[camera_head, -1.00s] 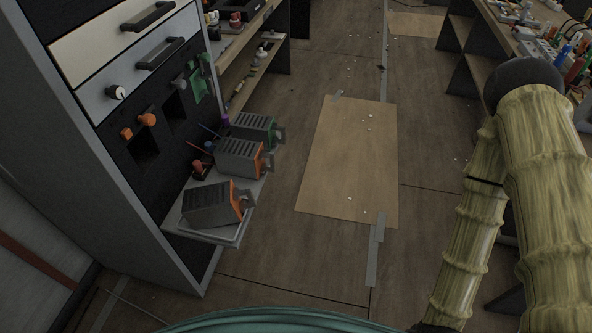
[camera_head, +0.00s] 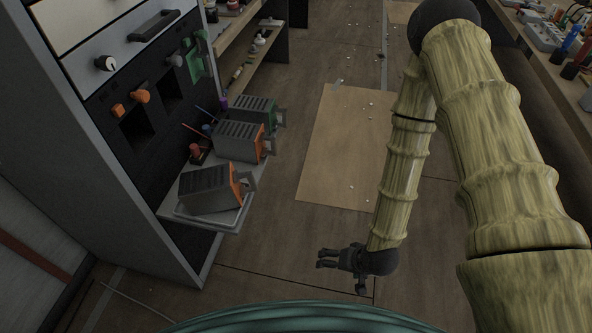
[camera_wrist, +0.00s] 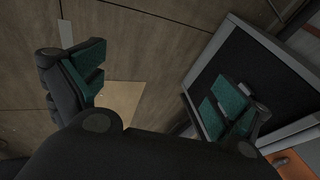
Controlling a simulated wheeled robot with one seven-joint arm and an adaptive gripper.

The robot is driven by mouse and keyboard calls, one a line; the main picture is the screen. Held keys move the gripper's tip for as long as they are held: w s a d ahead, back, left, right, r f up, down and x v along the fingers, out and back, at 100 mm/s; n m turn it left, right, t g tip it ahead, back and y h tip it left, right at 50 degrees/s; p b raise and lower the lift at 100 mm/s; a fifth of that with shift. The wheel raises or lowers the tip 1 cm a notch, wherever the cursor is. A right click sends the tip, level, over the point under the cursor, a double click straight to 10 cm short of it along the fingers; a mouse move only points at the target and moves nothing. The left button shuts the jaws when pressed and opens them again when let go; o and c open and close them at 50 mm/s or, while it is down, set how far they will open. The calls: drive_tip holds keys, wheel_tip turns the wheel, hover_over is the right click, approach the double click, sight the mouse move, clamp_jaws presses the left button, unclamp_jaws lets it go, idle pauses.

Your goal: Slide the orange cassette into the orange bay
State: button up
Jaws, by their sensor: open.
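A dark grey cassette with an orange end (camera_head: 207,190) lies tilted at the near end of a light shelf (camera_head: 215,222) on the cabinet front. A second grey cassette with an orange end (camera_head: 236,141) sits behind it. A green-ended cassette (camera_head: 252,111) is farthest back. The bay with orange knobs (camera_head: 137,128) is a dark opening in the cabinet panel, above and left of the shelf. My gripper (camera_head: 328,258) is low, right of the shelf and apart from the cassettes. The wrist view shows its fingers spread (camera_wrist: 158,88), with nothing between them.
The cabinet (camera_head: 110,75) has drawers above and another dark opening (camera_head: 172,86) beside the orange-knobbed bay. A red-capped item (camera_head: 197,152) and thin sticks stand on the shelf. A tan sheet (camera_head: 335,150) lies on open floor. A cluttered bench (camera_head: 560,45) stands at right.

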drive_tip(key=w+a+m+t+y+b, duration=0.2)
drive_tip(key=w+a+b, duration=0.15)
drive_tip(key=w, duration=0.65)
drive_tip(key=m+t+y+b, duration=0.3)
drive_tip(key=t+y+b, duration=0.3)
drive_tip(key=y+b, duration=0.45)
approach(276, 148)
drive_tip(key=r+h+b, duration=0.1)
drive_tip(key=h, duration=0.1)
drive_tip(key=b+x, duration=0.3)
drive_tip(key=x, duration=0.5)
drive_tip(key=shift+s+a+r, duration=0.1)
drive_tip(key=shift+a, duration=0.25)
drive_tip(key=shift+b+x, duration=0.55)
drive_tip(key=shift+x, duration=0.45)
drive_tip(key=shift+r, duration=0.1)
drive_tip(key=shift+c, duration=0.4)
